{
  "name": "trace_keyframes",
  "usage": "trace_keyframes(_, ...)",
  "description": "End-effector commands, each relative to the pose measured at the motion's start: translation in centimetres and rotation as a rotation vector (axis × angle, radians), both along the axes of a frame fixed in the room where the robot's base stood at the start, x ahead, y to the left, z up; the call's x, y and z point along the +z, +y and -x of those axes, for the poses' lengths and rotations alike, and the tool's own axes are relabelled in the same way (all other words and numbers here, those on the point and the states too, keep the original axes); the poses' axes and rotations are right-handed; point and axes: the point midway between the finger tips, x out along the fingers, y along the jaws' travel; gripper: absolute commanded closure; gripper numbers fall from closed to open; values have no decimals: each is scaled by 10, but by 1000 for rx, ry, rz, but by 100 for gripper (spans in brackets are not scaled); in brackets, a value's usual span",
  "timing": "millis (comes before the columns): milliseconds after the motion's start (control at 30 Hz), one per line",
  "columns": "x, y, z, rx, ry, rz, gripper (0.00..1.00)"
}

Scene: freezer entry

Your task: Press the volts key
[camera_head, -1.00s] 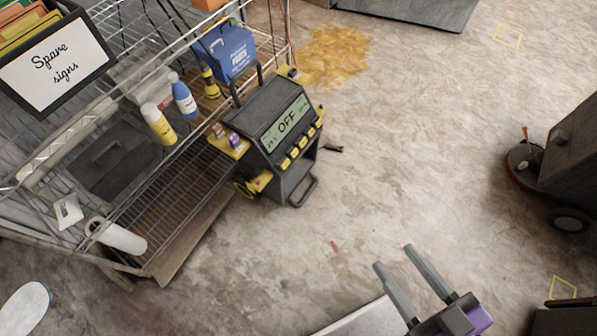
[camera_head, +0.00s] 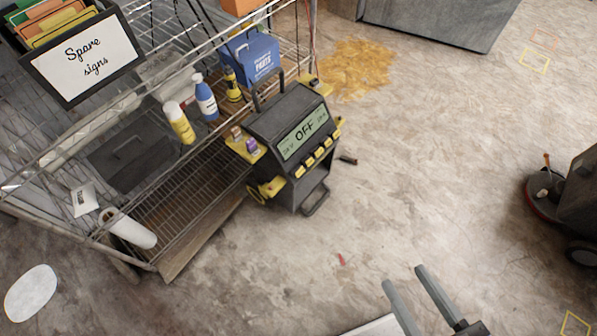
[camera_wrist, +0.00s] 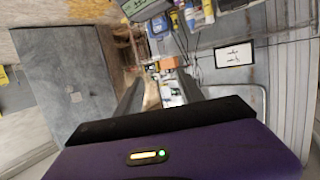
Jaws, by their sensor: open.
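A dark grey charger-like unit (camera_head: 274,132) stands on the floor beside the wire rack in the head view. Its sloped screen (camera_head: 303,132) reads OFF, with smaller text at each side. Below the screen is a row of several yellow-marked keys (camera_head: 315,160); their labels are too small to read, so I cannot tell which is the volts key. My gripper (camera_head: 405,280) is at the bottom right of the head view, its two grey fingers apart and empty, well away from the unit. In the wrist view part of a similar screen (camera_wrist: 133,6) shows at the top edge.
A wire rack (camera_head: 195,190) at left holds a blue parts box (camera_head: 250,58), a blue spray bottle (camera_head: 205,98), a yellow bottle (camera_head: 180,122) and a paper roll (camera_head: 130,230). A dark machine (camera_head: 580,205) stands at right. A yellow-brown stain (camera_head: 355,68) marks the floor. Open floor lies right of the unit.

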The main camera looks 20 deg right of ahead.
Motion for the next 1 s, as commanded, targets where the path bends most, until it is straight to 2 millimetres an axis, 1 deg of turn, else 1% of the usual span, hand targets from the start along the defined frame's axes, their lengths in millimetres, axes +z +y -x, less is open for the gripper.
trace_keyframes(467,0,0,0,0,0,0,55)
trace_keyframes(500,0,0,0,0,0,0,57)
trace_keyframes(567,0,0,0,0,0,0,69)
trace_keyframes(700,0,0,0,0,0,0,96)
trace_keyframes(733,0,0,0,0,0,0,100)
trace_keyframes(1000,0,0,0,0,0,0,100)
